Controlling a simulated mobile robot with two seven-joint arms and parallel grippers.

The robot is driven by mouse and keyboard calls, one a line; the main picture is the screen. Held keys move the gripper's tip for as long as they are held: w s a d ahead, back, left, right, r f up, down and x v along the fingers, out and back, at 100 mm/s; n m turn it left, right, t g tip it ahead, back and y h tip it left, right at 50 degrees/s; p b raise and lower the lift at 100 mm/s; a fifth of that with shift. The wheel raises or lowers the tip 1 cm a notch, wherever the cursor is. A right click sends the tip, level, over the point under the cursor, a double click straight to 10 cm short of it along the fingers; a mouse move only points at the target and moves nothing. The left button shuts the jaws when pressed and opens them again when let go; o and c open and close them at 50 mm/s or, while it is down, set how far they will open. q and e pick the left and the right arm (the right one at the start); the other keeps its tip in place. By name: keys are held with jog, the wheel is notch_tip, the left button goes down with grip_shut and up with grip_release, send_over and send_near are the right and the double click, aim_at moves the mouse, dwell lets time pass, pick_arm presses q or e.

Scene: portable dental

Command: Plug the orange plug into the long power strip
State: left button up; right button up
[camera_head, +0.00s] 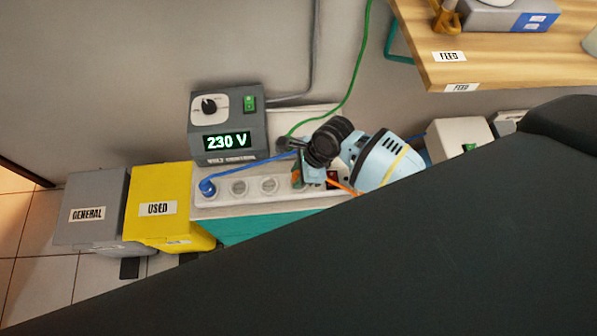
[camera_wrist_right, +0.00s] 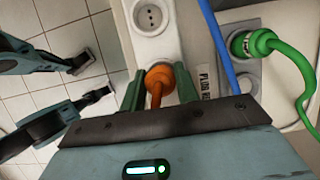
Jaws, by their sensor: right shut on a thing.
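The long power strip (camera_head: 220,199) is white with a row of round sockets and lies along the wall; it also shows in the wrist view (camera_wrist_right: 170,45). My right gripper (camera_head: 297,178) is over its right part, pointing down. In the wrist view its green fingers (camera_wrist_right: 158,88) are shut on the orange plug (camera_wrist_right: 158,76), whose orange cable runs back toward the palm. The plug is over the strip, below a free socket (camera_wrist_right: 150,17). I cannot tell whether it is seated in a socket.
A blue plug (camera_head: 207,187) is in the leftmost socket. A green plug (camera_wrist_right: 245,43) is in a grey socket beside the strip. A 230 V control box (camera_head: 226,110) stands behind. Yellow (camera_head: 158,195) and grey (camera_head: 92,205) bins stand left. A wooden shelf (camera_head: 500,70) is at upper right.

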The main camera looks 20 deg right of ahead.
jog(key=shift+f, duration=0.2)
jog(key=o, duration=1.1)
jog(key=p+v, duration=0.2)
jog(key=v, duration=0.6)
jog(key=shift+a, duration=0.1)
